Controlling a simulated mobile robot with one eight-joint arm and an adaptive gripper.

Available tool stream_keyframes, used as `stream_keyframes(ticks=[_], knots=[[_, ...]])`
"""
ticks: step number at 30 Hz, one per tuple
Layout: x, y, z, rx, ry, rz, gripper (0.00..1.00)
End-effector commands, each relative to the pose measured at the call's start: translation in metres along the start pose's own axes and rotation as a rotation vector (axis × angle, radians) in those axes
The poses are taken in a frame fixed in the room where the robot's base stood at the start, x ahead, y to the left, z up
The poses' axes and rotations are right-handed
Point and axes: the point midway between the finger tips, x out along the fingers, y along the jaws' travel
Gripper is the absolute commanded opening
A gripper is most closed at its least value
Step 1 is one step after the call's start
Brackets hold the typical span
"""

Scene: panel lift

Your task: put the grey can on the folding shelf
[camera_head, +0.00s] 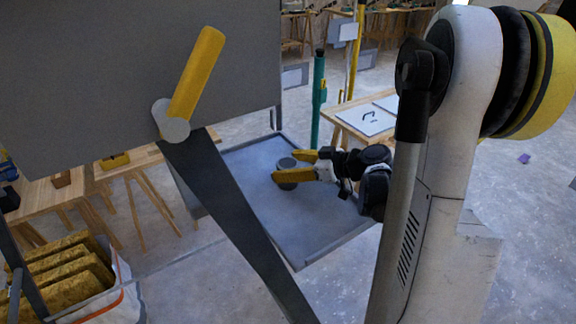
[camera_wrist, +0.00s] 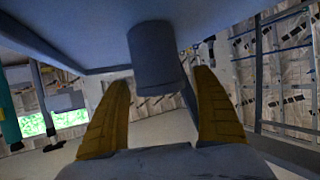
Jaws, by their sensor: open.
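The grey can (camera_head: 286,164) stands upright on the folding shelf (camera_head: 255,205), a grey tray-like panel with a raised rim. My gripper (camera_head: 284,166) is at the can, with its yellow fingers spread on either side of it. In the wrist view, which looks upside down, the can (camera_wrist: 155,55) rests against the shelf surface (camera_wrist: 95,25) and lies between the fingertips (camera_wrist: 162,77). A gap shows on both sides of the can. The near finger hides part of the can in the head view.
A large grey panel (camera_head: 130,70) with a yellow handle (camera_head: 197,72) and a dark strut (camera_head: 235,225) fills the left foreground. A wooden table (camera_head: 345,128) with white plates is behind the gripper. A green post (camera_head: 318,95) stands behind the shelf. The shelf's front is clear.

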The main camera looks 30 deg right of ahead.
Motion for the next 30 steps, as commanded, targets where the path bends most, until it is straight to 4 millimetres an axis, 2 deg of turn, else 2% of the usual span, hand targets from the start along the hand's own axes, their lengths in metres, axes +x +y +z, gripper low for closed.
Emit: stream_keyframes(ticks=[5, 15, 19, 24, 30], knots=[[-0.012, 0.001, -0.004, 0.001, 0.000, 0.002, 0.77], [-0.087, 0.001, -0.004, 0.002, 0.000, 0.005, 0.77], [-0.108, 0.001, -0.004, 0.002, 0.000, 0.003, 0.77], [-0.120, 0.000, -0.003, 0.000, 0.000, 0.001, 0.77], [-0.121, 0.000, -0.003, 0.000, 0.000, 0.000, 0.77]])
